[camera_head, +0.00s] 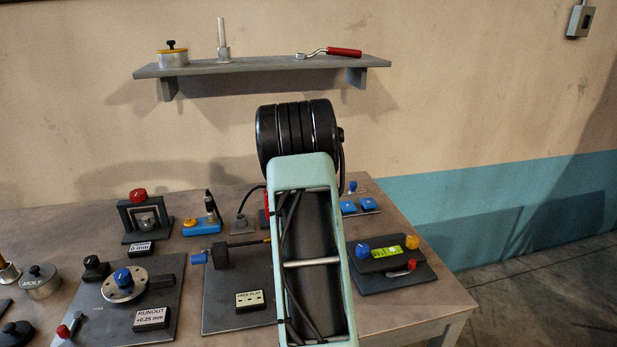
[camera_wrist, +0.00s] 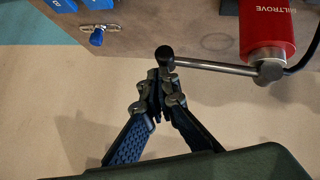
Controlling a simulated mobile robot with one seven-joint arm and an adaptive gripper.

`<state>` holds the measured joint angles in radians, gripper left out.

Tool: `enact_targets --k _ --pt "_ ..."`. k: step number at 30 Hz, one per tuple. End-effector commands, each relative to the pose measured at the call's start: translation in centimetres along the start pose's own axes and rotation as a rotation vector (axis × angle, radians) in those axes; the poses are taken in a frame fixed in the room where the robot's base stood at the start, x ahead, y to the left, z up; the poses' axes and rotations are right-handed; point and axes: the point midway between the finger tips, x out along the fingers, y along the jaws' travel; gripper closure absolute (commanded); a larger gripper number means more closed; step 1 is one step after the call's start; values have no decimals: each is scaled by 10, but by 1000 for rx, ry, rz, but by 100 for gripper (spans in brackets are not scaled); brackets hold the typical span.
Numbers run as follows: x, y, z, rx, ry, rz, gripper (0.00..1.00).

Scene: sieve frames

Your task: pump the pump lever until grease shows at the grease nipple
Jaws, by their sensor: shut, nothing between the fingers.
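The red pump body (camera_wrist: 266,28) stands at the upper right of the wrist view. Its pump lever (camera_wrist: 215,67) is a metal rod running left to a black ball knob (camera_wrist: 165,52). My gripper (camera_wrist: 160,92) is shut and empty, with its fingertips right by the knob. I cannot tell whether they touch it. In the head view my arm hides the lever, my gripper and most of the pump; only a red sliver (camera_head: 267,204) shows. A dark hose (camera_head: 247,196) runs from behind my arm to a small grey base (camera_head: 243,225). I cannot make out the grease nipple or any grease.
The bench (camera_head: 400,322) holds several fixtures, including the runout plate (camera_head: 100,312) at left, a free-play fixture (camera_head: 222,300) and a level fixture (camera_head: 393,265) at right. A wall shelf (camera_head: 262,66) hangs behind. Blue blocks (camera_head: 357,205) sit right of my arm.

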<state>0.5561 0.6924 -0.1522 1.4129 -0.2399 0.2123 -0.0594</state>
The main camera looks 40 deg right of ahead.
Motion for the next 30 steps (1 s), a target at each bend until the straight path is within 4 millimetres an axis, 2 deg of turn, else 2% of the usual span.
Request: enact_targets --k 1,17,20,24,30 --pt "2 1 6 0 -10 1 100" --pt "0 2 6 -1 -16 1 100" --pt "-10 3 -4 -1 -12 1 100" --pt "-34 6 -28 -2 -2 0 100" --pt "-66 12 -25 -1 1 1 100"
